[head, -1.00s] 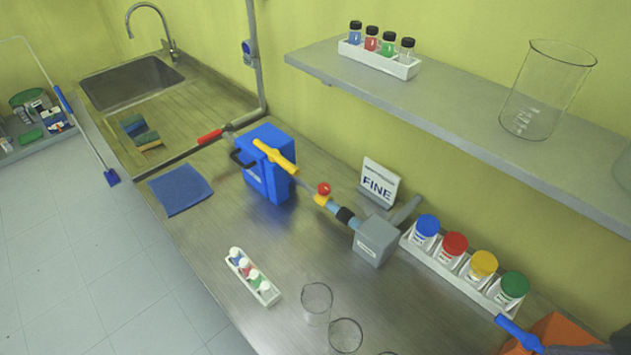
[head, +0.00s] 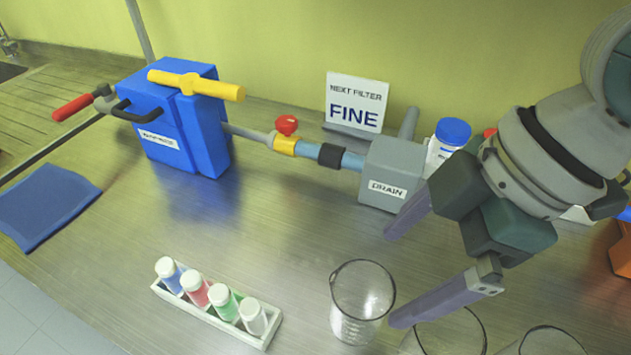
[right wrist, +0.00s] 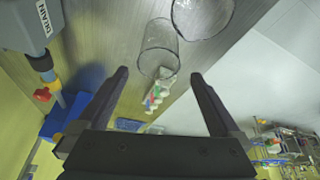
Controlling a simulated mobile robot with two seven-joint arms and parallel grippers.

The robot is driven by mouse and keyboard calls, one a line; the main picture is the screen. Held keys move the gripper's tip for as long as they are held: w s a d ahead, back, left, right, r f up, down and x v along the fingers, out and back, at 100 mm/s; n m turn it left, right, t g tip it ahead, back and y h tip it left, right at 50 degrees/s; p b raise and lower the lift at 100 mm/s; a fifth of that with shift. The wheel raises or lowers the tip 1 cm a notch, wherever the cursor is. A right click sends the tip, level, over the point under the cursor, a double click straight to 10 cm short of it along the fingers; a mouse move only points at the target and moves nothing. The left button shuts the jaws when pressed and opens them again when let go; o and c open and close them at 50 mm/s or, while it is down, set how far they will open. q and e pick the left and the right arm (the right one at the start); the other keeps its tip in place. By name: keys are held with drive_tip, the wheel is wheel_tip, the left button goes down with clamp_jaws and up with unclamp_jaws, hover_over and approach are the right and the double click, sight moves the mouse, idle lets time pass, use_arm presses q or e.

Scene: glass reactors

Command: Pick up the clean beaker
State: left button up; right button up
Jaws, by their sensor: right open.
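A clear empty glass beaker (head: 362,302) stands upright on the steel bench. Two more clear glass vessels are partly in view at the bottom edge, a middle one (head: 447,345) and a right one (head: 545,340). No residue shows in them, and I cannot tell which is called clean. My right gripper (head: 390,278) is open and empty, just right of the first beaker. In the right wrist view, the open fingers (right wrist: 160,73) point toward a beaker (right wrist: 158,48) beyond their tips, with another glass (right wrist: 203,14) above it. My left gripper is not in view.
A white rack of capped vials (head: 217,312) lies left of the beaker. Behind stand a grey DRAIN box (head: 390,170), a blue filter unit (head: 172,118), a FINE sign (head: 356,103) and a blue-capped jar (head: 446,142). A blue cloth (head: 45,205) lies left. The mid-bench is clear.

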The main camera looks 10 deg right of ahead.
sight(385, 281)
drive_tip(key=x, duration=0.4)
drive_tip(key=shift+s, duration=0.1)
drive_tip(key=x, duration=0.5)
drive_tip(key=shift+d+f, duration=0.1)
drive_tip(key=shift+d, duration=0.05)
drive_tip(key=shift+c, duration=0.2)
drive_tip(key=c, duration=1.1)
drive_tip(key=shift+c, duration=0.2)
